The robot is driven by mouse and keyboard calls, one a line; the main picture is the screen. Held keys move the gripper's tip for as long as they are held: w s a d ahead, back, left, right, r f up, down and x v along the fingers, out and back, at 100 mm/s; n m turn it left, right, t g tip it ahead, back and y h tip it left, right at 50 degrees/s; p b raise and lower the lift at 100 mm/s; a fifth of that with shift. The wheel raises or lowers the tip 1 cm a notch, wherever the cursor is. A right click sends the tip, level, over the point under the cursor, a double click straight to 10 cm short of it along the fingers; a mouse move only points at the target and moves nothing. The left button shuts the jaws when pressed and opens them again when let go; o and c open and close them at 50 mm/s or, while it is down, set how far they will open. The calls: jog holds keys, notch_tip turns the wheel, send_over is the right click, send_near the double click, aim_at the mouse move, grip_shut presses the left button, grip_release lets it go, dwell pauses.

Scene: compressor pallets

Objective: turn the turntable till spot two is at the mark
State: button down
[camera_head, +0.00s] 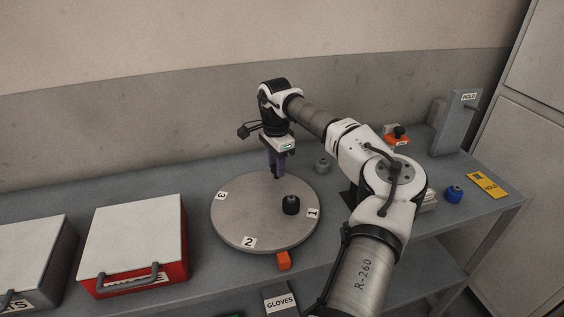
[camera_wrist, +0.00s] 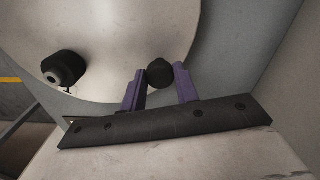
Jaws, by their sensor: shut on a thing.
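The round grey turntable (camera_head: 262,212) lies on the bench with white labels 1 (camera_head: 312,213), 2 (camera_head: 249,242) and 3 (camera_head: 222,195) near its rim. An orange block (camera_head: 284,260), which looks like the mark, sits at its front edge; label 2 is left of it. A black cylindrical part (camera_head: 291,205) stands on the turntable near label 1. My gripper (camera_head: 278,174) points down at the turntable's far rim. In the wrist view its purple fingers are shut on a dark round knob (camera_wrist: 159,73) at the rim. The head view hides this knob.
A red case (camera_head: 135,240) with a white lid stands left of the turntable, another case (camera_head: 30,262) beyond it. A small grey part (camera_head: 322,166) stands behind right. A wall is behind.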

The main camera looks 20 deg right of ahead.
aim_at(256, 178)
jog(key=shift+w+a+r+n+p, duration=0.1)
jog(key=shift+w+a+n+p, duration=0.3)
jog(key=shift+a+n, duration=0.4)
jog(key=shift+w+a+n+p, duration=0.35)
jog(key=shift+a+n, duration=0.35)
jog(key=shift+n, duration=0.2)
jog(key=shift+w+a+n, duration=0.2)
jog(key=shift+a+n, duration=1)
jog(key=shift+n, duration=0.1)
jog(key=shift+a+p, duration=0.1)
jog(key=shift+p, duration=0.2)
jog(key=c, duration=1.1)
grip_release()
jog(key=shift+o, duration=0.2)
notch_tip(256, 178, up, 14)
jog(key=b, duration=0.2)
